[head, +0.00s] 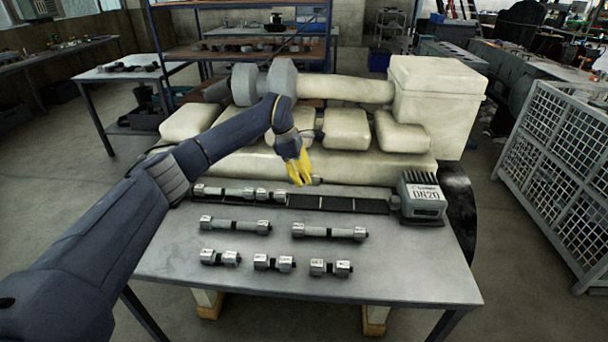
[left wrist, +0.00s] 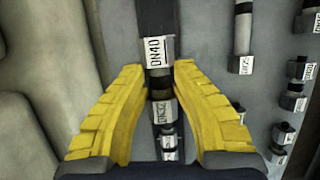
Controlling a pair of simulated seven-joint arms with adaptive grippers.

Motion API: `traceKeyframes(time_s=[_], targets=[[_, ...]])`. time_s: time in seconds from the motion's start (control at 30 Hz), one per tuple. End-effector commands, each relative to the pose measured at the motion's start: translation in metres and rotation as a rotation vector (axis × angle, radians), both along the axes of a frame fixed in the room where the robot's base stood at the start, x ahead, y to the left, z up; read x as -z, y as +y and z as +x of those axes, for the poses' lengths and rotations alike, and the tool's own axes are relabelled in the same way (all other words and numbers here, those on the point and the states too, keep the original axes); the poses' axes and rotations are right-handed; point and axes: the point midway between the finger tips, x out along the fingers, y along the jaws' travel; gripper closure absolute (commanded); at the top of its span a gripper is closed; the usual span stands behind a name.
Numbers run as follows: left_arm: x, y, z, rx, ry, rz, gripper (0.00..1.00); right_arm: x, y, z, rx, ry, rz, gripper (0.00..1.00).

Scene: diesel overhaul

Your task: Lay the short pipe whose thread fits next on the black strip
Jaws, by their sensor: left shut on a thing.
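Grey pipes (head: 223,192) lie end to end on the strip's left part. The strip's right part is bare up to the grey DN20 block (head: 422,196). Whether the held pipe touches the strip is unclear. My right gripper is not in view.
Two longer pipes (head: 330,232) lie on the table (head: 400,285) in front of the strip. Three short pipes (head: 274,263) lie nearer the front edge. The cream engine (head: 345,130) stands close behind the strip. A wire-mesh cage (head: 555,150) stands at the right.

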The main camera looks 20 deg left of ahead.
Motion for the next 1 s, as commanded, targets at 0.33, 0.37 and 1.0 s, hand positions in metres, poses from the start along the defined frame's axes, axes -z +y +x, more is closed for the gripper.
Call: traceKeyframes(time_s=[0.33, 0.37, 1.0], targets=[[0.019, 0.000, 0.000, -0.001, 0.001, -0.001, 1.00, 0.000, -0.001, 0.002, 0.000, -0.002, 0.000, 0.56], [0.021, 0.000, 0.000, -0.001, 0.001, -0.001, 1.00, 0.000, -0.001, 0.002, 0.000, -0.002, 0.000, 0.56], [0.057, 0.000, 0.000, 0.000, 0.000, 0.000, 1.00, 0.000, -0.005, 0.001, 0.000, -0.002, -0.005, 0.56]])
